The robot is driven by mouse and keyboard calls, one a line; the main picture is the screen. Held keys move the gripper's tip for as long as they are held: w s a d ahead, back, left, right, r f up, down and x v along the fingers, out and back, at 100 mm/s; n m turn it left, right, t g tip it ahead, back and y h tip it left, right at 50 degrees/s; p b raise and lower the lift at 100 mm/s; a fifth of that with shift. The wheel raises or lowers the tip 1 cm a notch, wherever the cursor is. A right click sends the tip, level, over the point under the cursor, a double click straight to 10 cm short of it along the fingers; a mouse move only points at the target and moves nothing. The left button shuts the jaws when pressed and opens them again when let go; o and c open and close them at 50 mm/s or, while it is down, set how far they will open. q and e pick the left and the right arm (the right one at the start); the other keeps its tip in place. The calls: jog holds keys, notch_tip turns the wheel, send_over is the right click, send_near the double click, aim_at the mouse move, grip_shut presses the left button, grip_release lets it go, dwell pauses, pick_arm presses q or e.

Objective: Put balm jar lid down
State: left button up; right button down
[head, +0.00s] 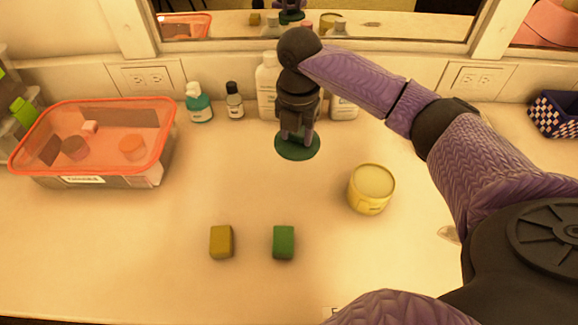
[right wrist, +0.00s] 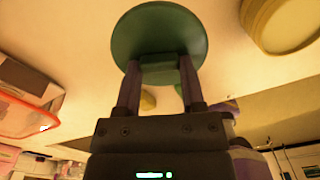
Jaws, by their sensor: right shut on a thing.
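My right gripper (head: 297,133) points down over the back middle of the counter, shut on a round dark green lid (head: 297,148). In the right wrist view the lid (right wrist: 158,30) is a flat disc, and the fingers pinch a green block-like grip (right wrist: 160,70) on it. The lid looks about level; I cannot tell whether it touches the counter. A round yellow jar (head: 370,190) with a pale top stands to the right of the lid, apart from it. The jar also shows in the right wrist view (right wrist: 283,24). My left gripper is out of view.
A red-rimmed clear bin (head: 98,183) stands at left. Bottles, including a teal one (head: 199,106) and a white one (head: 266,88), line the wall behind the lid. A yellow block (head: 221,242) and a green block (head: 284,243) lie in front. The counter between is clear.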

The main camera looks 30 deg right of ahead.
aim_at(297, 174)
notch_tip(297, 174, down, 10)
jog(key=b, duration=0.4)
jog(key=shift+s+d+r, duration=0.1)
jog(key=shift+r, duration=0.25)
jog(key=shift+c, duration=1)
grip_release()
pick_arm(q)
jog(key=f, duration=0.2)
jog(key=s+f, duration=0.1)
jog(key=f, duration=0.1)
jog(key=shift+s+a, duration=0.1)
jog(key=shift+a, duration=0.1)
